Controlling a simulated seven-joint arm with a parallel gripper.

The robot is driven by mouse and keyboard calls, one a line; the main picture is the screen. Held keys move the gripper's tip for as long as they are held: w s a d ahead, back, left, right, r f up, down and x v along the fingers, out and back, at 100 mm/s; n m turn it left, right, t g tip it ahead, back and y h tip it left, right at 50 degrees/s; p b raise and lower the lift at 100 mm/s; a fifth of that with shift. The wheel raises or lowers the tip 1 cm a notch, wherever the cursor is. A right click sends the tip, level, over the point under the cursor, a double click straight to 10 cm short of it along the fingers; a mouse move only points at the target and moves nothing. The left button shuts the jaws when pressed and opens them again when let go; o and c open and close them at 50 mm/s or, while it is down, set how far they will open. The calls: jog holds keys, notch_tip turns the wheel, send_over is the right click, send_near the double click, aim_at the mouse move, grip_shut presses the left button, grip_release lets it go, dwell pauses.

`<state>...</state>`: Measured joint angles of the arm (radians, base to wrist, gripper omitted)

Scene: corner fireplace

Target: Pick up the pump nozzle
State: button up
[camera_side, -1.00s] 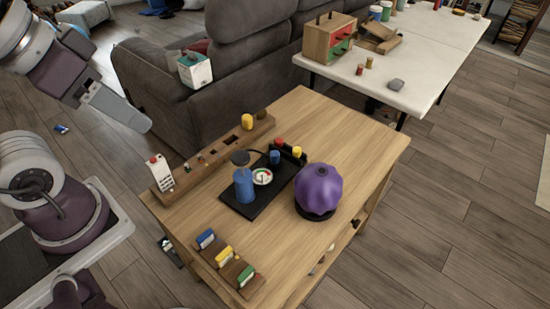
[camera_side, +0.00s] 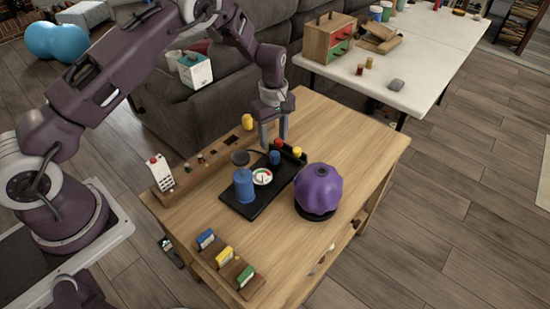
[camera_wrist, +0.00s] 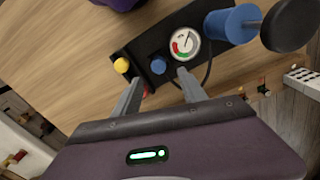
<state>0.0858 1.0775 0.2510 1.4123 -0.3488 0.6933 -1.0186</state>
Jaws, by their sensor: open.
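The pump set stands on a black base (camera_side: 243,209) on the wooden table, with a blue pump cylinder (camera_side: 244,186) and a round gauge (camera_side: 262,176). A small blue piece (camera_side: 275,157), which looks like the pump nozzle, is at its far end; a dark hose runs toward it. It also shows in the wrist view (camera_wrist: 158,65). A yellow piece (camera_wrist: 121,65) and a red piece (camera_wrist: 145,93), partly hidden by a finger, are beside it. My gripper (camera_side: 274,141) is open and empty, pointing down above these pieces. In the wrist view, the blue piece appears between my fingertips (camera_wrist: 160,76).
A purple lobed object (camera_side: 318,188) on a dark disc stands right of the pump. A long wooden holder (camera_side: 205,165) runs along the table's left edge. A small block rack (camera_side: 227,265) sits at the front. The table's right side is clear.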

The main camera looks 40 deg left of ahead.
aim_at(274, 152)
notch_tip(274, 152, down, 7)
jog(key=shift+d+r, duration=0.1)
jog(key=shift+d, duration=0.05)
jog(key=shift+c, duration=0.4)
grip_shut()
